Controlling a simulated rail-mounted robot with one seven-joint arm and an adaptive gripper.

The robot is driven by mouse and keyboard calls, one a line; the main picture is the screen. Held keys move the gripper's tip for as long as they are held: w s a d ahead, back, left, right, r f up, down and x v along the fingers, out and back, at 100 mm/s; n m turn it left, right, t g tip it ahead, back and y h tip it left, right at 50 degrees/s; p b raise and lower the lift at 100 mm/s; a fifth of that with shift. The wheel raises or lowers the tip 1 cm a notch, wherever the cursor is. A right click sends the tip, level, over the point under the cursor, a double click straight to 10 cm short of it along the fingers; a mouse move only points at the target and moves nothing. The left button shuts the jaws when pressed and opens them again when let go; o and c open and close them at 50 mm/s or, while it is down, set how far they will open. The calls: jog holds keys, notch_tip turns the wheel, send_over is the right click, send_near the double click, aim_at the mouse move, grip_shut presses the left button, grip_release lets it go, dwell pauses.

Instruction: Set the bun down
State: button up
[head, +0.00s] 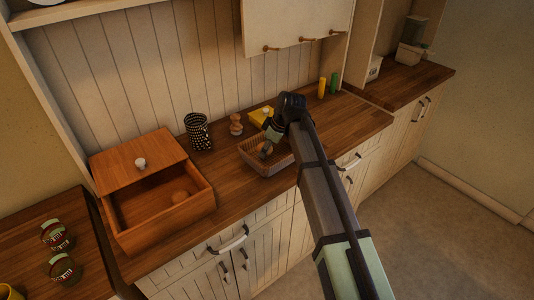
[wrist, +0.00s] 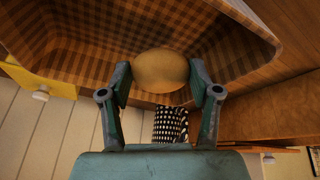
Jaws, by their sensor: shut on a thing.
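The bun (wrist: 161,70) is round and tan-brown. My gripper (wrist: 161,82) is shut on it, with one finger on each side. In the wrist view the bun shows against the checked inside of a wicker-like basket (wrist: 215,30). In the head view my gripper (head: 270,138) points down over the basket (head: 262,165) on the wooden counter. The bun is not clear in the head view, hidden by the gripper and basket. I cannot tell whether it touches the basket's bottom.
A black-and-white patterned cup (head: 198,132), a brown wooden figure-like object (head: 236,124) and a yellow box (head: 259,116) stand behind the basket. Yellow (head: 322,87) and green (head: 334,82) cylinders stand further right. The counter right of the basket is mostly clear.

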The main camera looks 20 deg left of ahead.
aim_at(267, 161)
jog(key=shift+f+p, duration=0.4)
jog(key=shift+f, duration=1.5)
jog(key=shift+f, duration=0.2)
jog(key=o, duration=1.1)
jog(key=shift+o, duration=0.2)
jog(key=b+v, duration=0.2)
jog(key=v, duration=1)
jog(key=shift+r, duration=0.2)
